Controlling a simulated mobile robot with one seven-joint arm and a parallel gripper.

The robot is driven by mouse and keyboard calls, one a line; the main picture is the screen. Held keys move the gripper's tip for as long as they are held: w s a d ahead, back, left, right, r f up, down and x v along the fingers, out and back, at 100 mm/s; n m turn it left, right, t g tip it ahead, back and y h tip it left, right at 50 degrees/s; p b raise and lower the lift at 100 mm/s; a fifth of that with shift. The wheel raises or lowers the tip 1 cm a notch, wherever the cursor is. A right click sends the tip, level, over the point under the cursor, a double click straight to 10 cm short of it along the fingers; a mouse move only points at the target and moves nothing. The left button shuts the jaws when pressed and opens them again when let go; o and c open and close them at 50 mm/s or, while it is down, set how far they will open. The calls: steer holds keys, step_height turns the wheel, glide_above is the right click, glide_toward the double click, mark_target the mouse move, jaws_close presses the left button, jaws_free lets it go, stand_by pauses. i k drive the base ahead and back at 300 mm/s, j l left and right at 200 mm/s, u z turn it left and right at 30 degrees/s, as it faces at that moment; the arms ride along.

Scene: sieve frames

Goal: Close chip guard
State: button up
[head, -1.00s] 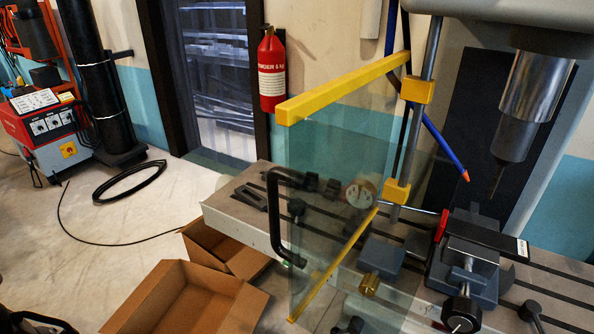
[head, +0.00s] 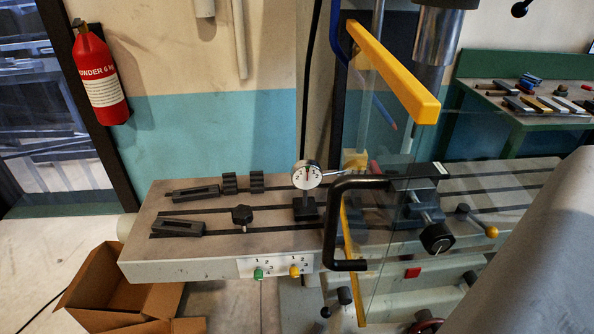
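The chip guard is a clear panel (head: 402,215) with a yellow top bar (head: 395,75) and a thin yellow bottom bar (head: 358,285). It hangs from an upright post beside the drill and sticks out over the machine table toward me, seen at a steep angle. Its black D-shaped handle (head: 333,225) stands out to the left of the panel, in front of the table's front edge. My gripper is not in view, and nothing is seen touching the handle. The vise (head: 415,195) shows through the clear panel, below the drill spindle (head: 438,45).
The machine table (head: 205,250) carries a dial gauge (head: 306,176) and clamps. A cardboard box (head: 95,285) lies on the floor at left. A large grey smooth shape (head: 540,255) fills the lower right. A green workbench (head: 520,120) stands behind at right.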

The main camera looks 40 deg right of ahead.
mark_target(365, 53)
steer(key=i+j+z, duration=0.1)
steer(key=j+z, duration=0.15)
steer(key=z, duration=0.15)
steer(key=j+z, duration=0.35)
steer(key=z, duration=0.85)
steer(key=k+j+z, duration=0.1)
steer(key=k, duration=0.55)
